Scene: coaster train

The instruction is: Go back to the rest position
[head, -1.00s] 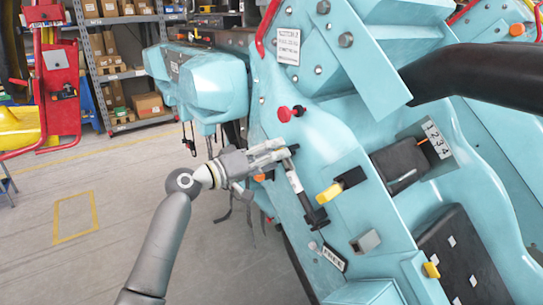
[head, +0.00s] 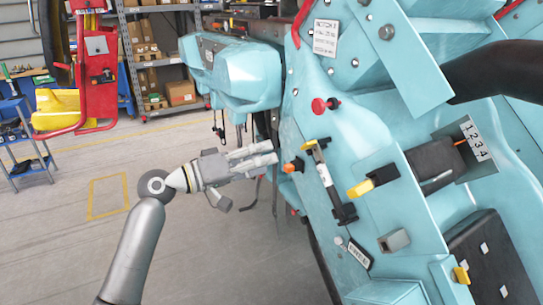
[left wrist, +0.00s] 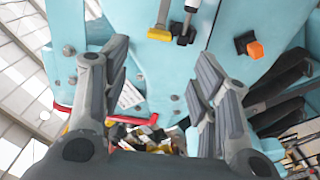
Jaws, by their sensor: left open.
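My left gripper (head: 275,152) is open and empty in the head view, just left of the light blue coaster train (head: 352,125). A gap shows between its fingertips and a lever with a grey and black shaft (head: 326,180) on the train's side. In the left wrist view both fingers (left wrist: 160,85) are spread with nothing between them, and the train's blue panels (left wrist: 150,60) lie beyond. The lever's end (left wrist: 187,22) shows at the top of that view. My right gripper is not in view.
A red knob (head: 320,106), a yellow-handled latch (head: 362,188) and a metal block (head: 394,240) stick out from the train. A shelf with boxes (head: 165,75) and a red and yellow stand (head: 97,75) are behind.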

